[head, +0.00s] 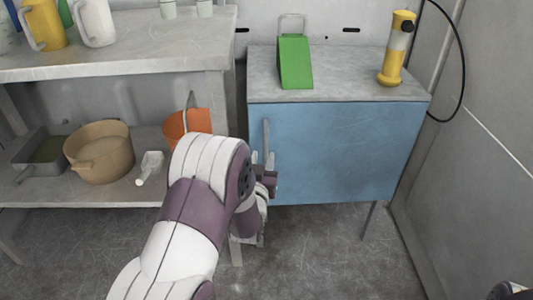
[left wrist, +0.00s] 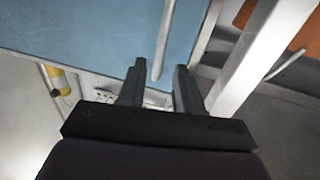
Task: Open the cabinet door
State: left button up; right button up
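The cabinet (head: 412,112) has a blue door (head: 340,150) that is shut, flush with its front. A grey vertical bar handle (head: 266,136) is near the door's left edge. My left gripper (head: 263,163) is at the lower part of the handle, partly hidden by my own arm. In the left wrist view, my left gripper (left wrist: 159,85) is open, and the handle (left wrist: 165,42) shows between its two fingers, with gaps on both sides. The blue door (left wrist: 85,30) fills much of that view. My right gripper cannot be made out.
A green wedge-shaped object (head: 295,62) and a yellow tool (head: 396,50) stand on the cabinet. A shelf unit (head: 130,55) on the left holds jugs, a tan bucket (head: 100,155) and an orange bucket (head: 188,122). The floor (head: 325,250) before the cabinet is clear.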

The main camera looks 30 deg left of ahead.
aim_at(266, 146)
pick_arm(q)
jog(key=b+x, duration=0.2)
jog(key=x, duration=0.5)
jog(key=shift+w+f, duration=0.1)
jog(key=shift+w, duration=0.05)
grip_shut()
